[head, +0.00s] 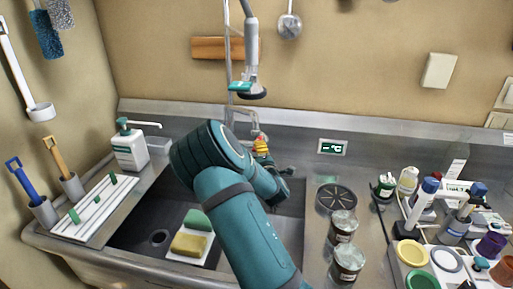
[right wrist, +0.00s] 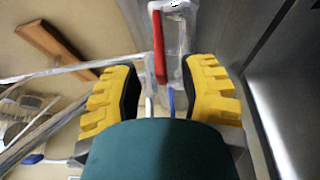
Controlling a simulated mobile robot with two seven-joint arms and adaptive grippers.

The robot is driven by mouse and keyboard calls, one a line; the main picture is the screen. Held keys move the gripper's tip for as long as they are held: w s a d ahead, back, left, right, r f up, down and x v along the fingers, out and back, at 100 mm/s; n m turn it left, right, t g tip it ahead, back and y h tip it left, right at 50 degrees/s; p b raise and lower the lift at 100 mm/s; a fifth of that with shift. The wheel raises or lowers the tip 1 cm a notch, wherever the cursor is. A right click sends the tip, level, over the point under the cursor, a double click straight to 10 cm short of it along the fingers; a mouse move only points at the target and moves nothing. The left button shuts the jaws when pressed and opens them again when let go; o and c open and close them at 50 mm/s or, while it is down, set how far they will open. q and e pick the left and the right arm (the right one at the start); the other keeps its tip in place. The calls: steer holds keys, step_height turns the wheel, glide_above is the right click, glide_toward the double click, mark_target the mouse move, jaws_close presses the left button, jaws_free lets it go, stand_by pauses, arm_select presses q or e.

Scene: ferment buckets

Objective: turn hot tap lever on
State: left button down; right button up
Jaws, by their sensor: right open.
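The hot tap lever (right wrist: 159,48) is a red bar on the metal tap (right wrist: 178,32) in the right wrist view. My right gripper (right wrist: 160,85) has yellow ribbed fingertips and is open. The lever's lower end lies between the two fingers in this view, with visible gaps on both sides. A blue lever (right wrist: 171,103) shows lower down, partly hidden by my gripper's teal body. In the head view my right gripper (head: 261,147) is at the tap behind the sink; my arm hides much of it. My left gripper is out of view.
The steel sink (head: 130,222) holds a yellow sponge (head: 188,244) and a green one. A spray hose head (head: 251,85) hangs above the tap. A white soap bottle (head: 129,147) stands left; jars (head: 345,262) and a crowded tray (head: 408,275) stand right.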

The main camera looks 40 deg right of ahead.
steer(key=shift+x, duration=2.3)
jaws_close()
